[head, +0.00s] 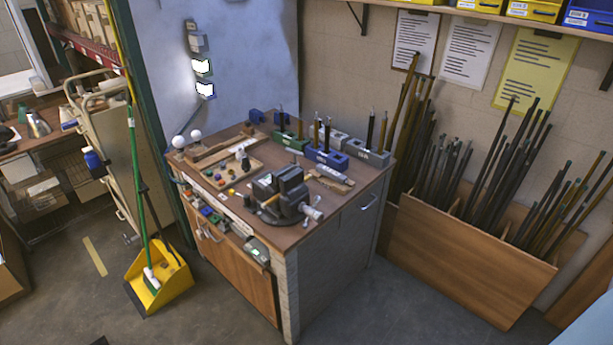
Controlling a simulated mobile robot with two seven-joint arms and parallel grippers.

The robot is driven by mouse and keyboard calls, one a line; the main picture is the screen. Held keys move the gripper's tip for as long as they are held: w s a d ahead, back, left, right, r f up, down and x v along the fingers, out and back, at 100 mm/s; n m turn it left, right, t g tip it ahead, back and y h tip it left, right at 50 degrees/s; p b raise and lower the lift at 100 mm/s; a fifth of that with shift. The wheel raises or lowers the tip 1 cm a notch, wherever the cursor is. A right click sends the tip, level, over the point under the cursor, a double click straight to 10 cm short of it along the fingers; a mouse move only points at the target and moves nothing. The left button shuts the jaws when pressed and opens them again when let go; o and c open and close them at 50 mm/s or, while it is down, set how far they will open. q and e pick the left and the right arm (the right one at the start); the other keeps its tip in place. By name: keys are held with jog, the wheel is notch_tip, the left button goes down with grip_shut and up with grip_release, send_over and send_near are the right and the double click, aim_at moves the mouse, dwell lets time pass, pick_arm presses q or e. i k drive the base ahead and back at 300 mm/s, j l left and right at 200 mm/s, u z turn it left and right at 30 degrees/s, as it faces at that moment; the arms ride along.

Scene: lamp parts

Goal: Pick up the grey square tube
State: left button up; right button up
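Several slim upright tubes stand in holder blocks at the back of the workbench in the head view. Dark tubes (327,136) rise from a blue block (329,160), and others (370,132) from a grey block (366,154). A green block (287,141) also holds thin upright pieces. The tubes are too small and dark to tell which one is the grey square tube. Many longer dark and brownish rods (497,160) lean in a wooden rack on the right. Neither of my grippers is in view.
The workbench (333,262) carries a dark vise (286,190), a parts tray (231,172) and two white bulbs (196,135). The wooden rack (460,260) stands right of it. A green broom (133,170) and yellow dustpan (172,282) stand left. Some floor in front is clear.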

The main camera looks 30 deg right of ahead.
aim_at(338, 178)
jog(key=l+u, duration=0.1)
jog(key=u, duration=0.25)
jog(key=l+u, duration=0.1)
jog(key=u, duration=0.25)
jog(key=l+u, duration=0.1)
jog(key=u, duration=0.25)
jog(key=l, duration=1.1)
jog(key=k+l, duration=0.15)
jog(key=l, duration=2.05)
jog(key=k, duration=0.05)
